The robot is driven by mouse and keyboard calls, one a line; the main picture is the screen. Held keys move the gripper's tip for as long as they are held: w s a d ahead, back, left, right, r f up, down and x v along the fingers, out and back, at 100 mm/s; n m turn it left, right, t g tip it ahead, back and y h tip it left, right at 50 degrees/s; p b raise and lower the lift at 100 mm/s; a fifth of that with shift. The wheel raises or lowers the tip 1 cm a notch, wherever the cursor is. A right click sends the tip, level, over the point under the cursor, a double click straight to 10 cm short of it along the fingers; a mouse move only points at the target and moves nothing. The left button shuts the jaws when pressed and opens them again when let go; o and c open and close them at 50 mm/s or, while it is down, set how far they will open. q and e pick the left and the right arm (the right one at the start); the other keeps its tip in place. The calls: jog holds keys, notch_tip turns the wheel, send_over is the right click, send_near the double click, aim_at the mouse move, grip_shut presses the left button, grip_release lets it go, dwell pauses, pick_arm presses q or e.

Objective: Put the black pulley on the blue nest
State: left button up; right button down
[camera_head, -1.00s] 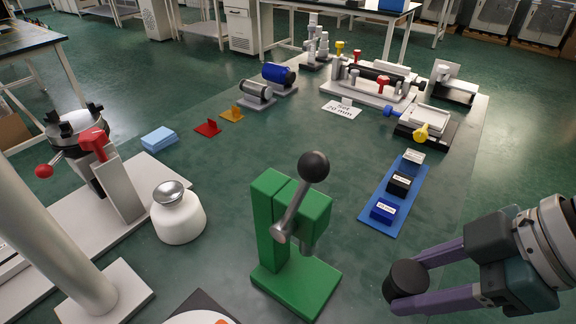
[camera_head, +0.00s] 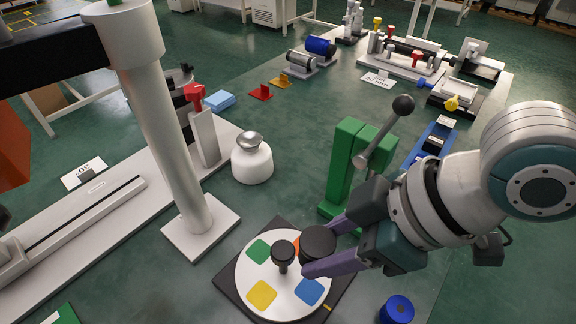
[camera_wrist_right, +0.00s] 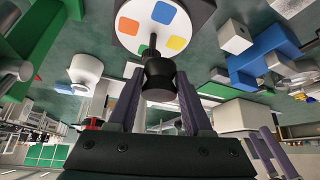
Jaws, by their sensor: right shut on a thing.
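The black pulley (camera_head: 317,241) is a short dark cylinder held between the purple fingers of my right gripper (camera_head: 318,248). The gripper is shut on it. In the head view the pulley overlaps the right part of a white disc (camera_head: 246,284), partly hiding its orange patch (camera_head: 299,246). The blue nest (camera_head: 309,291) is a blue patch on the disc, in front of the pulley. In the wrist view the pulley (camera_wrist_right: 159,76) hangs in front of the disc, with the blue patch (camera_wrist_right: 163,12) beyond it. The exact height above the disc is unclear.
A black knob (camera_head: 283,250) stands upright at the disc's centre, close beside the pulley. A green press (camera_head: 346,160) with a lever stands just behind my right gripper. A white bottle (camera_head: 252,162) is behind the disc, and a blue cylinder (camera_head: 397,308) is to its right.

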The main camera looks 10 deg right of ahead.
jog(key=b, duration=0.2)
send_over(304, 288)
jog(key=s+d, duration=0.1)
jog(key=d, duration=0.1)
jog(key=f, duration=0.7)
jog(key=shift+a, duration=0.2)
pick_arm(q)
jog(key=shift+f+b, duration=0.6)
jog(key=shift+f, duration=1.25)
pick_arm(e)
jog(key=shift+f, duration=2)
pick_arm(q)
jog(key=shift+f, duration=0.15)
pick_arm(e)
jog(key=shift+f, duration=0.1)
jog(key=shift+c, duration=1.6)
grip_release()
